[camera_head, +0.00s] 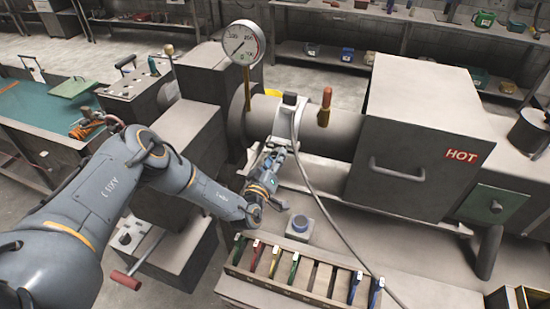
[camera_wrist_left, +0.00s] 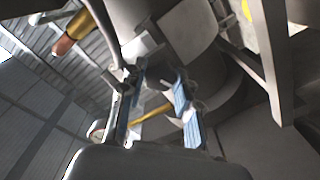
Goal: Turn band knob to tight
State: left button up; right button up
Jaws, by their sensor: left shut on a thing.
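A pale band (camera_head: 288,118) wraps the thick grey tube (camera_head: 337,131) in the head view. A small dark block sits on top of the band. My left gripper (camera_head: 275,152) is at the lower front of the band, shut on what appears to be the band knob. The fingers hide the knob, and I cannot read its setting. In the left wrist view my left gripper (camera_wrist_left: 157,88) shows two fingers with blue pads, with pale metal parts (camera_wrist_left: 184,38) just past the tips. My right gripper is not in view.
A dial gauge (camera_head: 243,43) stands on the tube's left part. An orange-handled valve (camera_head: 325,107) rises right of the band. A grey hose (camera_head: 318,190) hangs in front. A rack (camera_head: 286,287) of coloured tools lies below. A box (camera_head: 420,135) marked HOT stands at right.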

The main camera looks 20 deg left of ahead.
pick_arm(q)
jog(key=shift+d+f, duration=0.1)
jog(key=o, duration=1.1)
jog(key=shift+o, duration=0.2)
jog(key=s, duration=0.7)
jog(key=shift+s, duration=0.25)
jog(key=shift+f, duration=0.1)
